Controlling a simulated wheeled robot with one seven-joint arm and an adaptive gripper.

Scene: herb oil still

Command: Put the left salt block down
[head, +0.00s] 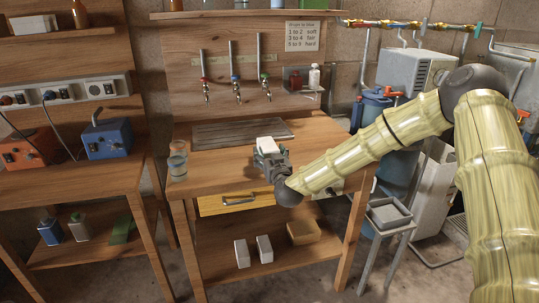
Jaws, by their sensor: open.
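A white block (267,144), perhaps a salt block, shows at the far end of my gripper (269,156), over the right part of the wooden bench top (215,175). My gripper is open and right up against the block in the picture. Its fingers are small and partly hidden, so I cannot tell whether they touch the block or whether it rests fully on the bench. Two more white blocks stand side by side on the lower shelf (215,262), one on the left (242,253) and one on the right (264,249).
Below are a drawer (215,206) and a tan box (303,232). Taps (237,92) hang above. The bench's front left is clear.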

